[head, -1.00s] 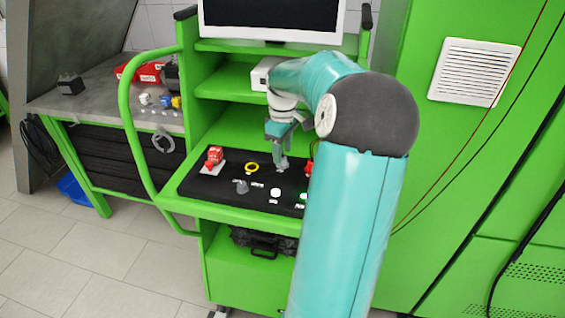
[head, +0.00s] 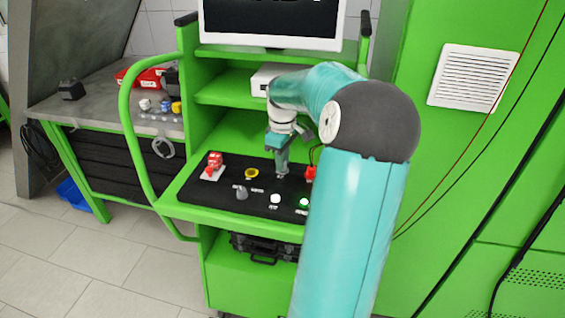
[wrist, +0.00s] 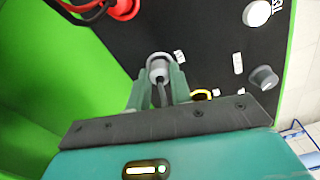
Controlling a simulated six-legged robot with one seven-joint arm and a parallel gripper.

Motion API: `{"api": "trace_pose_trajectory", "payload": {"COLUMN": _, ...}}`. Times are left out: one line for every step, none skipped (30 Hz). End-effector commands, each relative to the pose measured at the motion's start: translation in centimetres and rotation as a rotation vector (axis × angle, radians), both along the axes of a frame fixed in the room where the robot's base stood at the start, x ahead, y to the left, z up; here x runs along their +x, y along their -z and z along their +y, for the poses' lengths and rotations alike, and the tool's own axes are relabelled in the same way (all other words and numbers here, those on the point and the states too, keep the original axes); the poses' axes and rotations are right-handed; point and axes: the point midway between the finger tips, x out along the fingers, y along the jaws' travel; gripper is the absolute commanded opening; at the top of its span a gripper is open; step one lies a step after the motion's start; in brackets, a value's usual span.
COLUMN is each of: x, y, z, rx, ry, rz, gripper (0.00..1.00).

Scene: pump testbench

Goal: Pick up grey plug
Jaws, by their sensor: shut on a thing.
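The grey plug (wrist: 159,68) is a small grey cylinder with a round collar, seen between my fingertips in the wrist view. My gripper (wrist: 159,92) is shut on it, one finger on each side. In the head view my gripper (head: 282,170) points down at the black panel (head: 228,202) near its back middle, and the plug is mostly hidden by the fingers. I cannot tell whether the plug is seated in the panel or just clear of it.
A yellow ring (head: 252,173), grey knob (head: 242,192), white button (head: 275,198) and green button (head: 304,202) are nearby. A shelf (head: 235,92) is behind.

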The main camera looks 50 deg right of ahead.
Motion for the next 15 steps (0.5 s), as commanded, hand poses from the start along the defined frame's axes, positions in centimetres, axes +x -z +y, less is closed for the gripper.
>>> {"api": "trace_pose_trajectory", "payload": {"x": 0.0, "y": -0.3, "z": 0.0, "rx": -0.002, "ry": 0.0, "rz": 0.0, "gripper": 0.05}}
{"api": "trace_pose_trajectory", "payload": {"x": 0.0, "y": -0.5, "z": 0.0, "rx": -0.002, "ry": 0.0, "rz": 0.0, "gripper": 0.05}}
{"api": "trace_pose_trajectory", "payload": {"x": 0.0, "y": -0.9, "z": 0.0, "rx": -0.002, "ry": 0.001, "rz": 0.0, "gripper": 0.05}}
{"api": "trace_pose_trajectory", "payload": {"x": 0.0, "y": -1.2, "z": 0.0, "rx": -0.003, "ry": 0.001, "rz": 0.0, "gripper": 0.05}}
{"api": "trace_pose_trajectory", "payload": {"x": 0.1, "y": -1.6, "z": 0.0, "rx": -0.003, "ry": 0.001, "rz": -0.001, "gripper": 0.05}}
{"api": "trace_pose_trajectory", "payload": {"x": 0.1, "y": -2.2, "z": 0.0, "rx": -0.004, "ry": 0.001, "rz": -0.002, "gripper": 0.05}}
{"api": "trace_pose_trajectory", "payload": {"x": 0.1, "y": -2.6, "z": 0.0, "rx": -0.003, "ry": 0.0, "rz": 0.0, "gripper": 0.05}}
{"api": "trace_pose_trajectory", "payload": {"x": 0.1, "y": -3.2, "z": 0.0, "rx": -0.004, "ry": -0.001, "rz": -0.001, "gripper": 0.05}}
{"api": "trace_pose_trajectory", "payload": {"x": 0.3, "y": -3.9, "z": 0.8, "rx": -0.005, "ry": -0.003, "rz": -0.001, "gripper": 0.05}}
{"api": "trace_pose_trajectory", "payload": {"x": 0.5, "y": -4.4, "z": 1.2, "rx": -0.004, "ry": -0.003, "rz": -0.001, "gripper": 0.05}}
{"api": "trace_pose_trajectory", "payload": {"x": 0.6, "y": -5.0, "z": 1.7, "rx": -0.006, "ry": -0.004, "rz": 0.0, "gripper": 0.05}}
{"api": "trace_pose_trajectory", "payload": {"x": 0.8, "y": -5.9, "z": 2.5, "rx": -0.006, "ry": -0.004, "rz": -0.002, "gripper": 0.05}}
{"api": "trace_pose_trajectory", "payload": {"x": 1.0, "y": -6.7, "z": 3.0, "rx": -0.007, "ry": -0.004, "rz": -0.001, "gripper": 0.05}}
{"api": "trace_pose_trajectory", "payload": {"x": 1.2, "y": -7.4, "z": 3.6, "rx": -0.007, "ry": -0.005, "rz": -0.002, "gripper": 0.05}}
{"api": "trace_pose_trajectory", "payload": {"x": 1.4, "y": -8.4, "z": 4.4, "rx": -0.007, "ry": -0.005, "rz": -0.002, "gripper": 0.05}}
